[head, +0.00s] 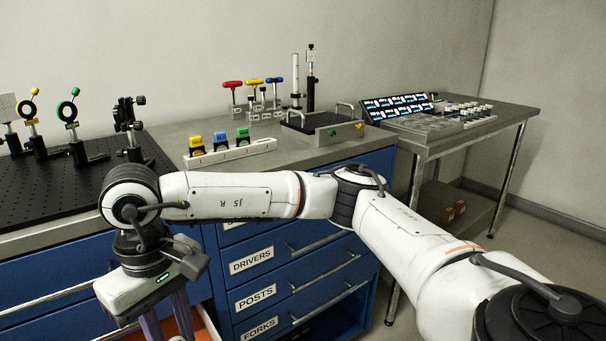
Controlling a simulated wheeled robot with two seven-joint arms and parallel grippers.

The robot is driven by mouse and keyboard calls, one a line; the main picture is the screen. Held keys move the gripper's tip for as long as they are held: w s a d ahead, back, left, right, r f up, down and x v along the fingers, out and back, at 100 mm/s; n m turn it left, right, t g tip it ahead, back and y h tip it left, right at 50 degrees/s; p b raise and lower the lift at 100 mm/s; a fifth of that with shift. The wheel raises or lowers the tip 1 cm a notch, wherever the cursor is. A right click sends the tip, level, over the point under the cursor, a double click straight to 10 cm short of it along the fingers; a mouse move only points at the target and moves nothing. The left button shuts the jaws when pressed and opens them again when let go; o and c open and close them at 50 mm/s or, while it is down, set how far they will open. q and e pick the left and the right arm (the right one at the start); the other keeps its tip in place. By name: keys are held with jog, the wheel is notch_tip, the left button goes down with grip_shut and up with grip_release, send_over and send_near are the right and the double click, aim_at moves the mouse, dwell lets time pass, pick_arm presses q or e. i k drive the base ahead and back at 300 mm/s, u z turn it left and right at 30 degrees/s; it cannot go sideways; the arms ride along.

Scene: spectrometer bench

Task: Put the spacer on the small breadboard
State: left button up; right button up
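The small breadboard (318,122) looks to be the dark plate with two handles on the cabinet top, near its right end. I cannot pick out a spacer for certain; it may be hidden or out of view. My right arm crosses the picture from the right, in front of the cabinet. My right gripper (167,328) points down at the lower left, over an open drawer with an orange edge (207,322). Its fingertips are cut off by the bottom of the picture, so what lies between them is hidden. My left gripper is not in view.
A large black breadboard (72,186) with several optic mounts covers the left. A white rack (231,152) with yellow, blue and green blocks stands mid-counter. Colored-handled drivers (257,108) stand behind. A grey side table (484,121) at right holds a panel and several small parts.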

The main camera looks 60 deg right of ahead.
aim_at(322, 120)
jog(key=u, duration=2.05)
jog(key=k, duration=1.85)
jog(key=z, duration=2.05)
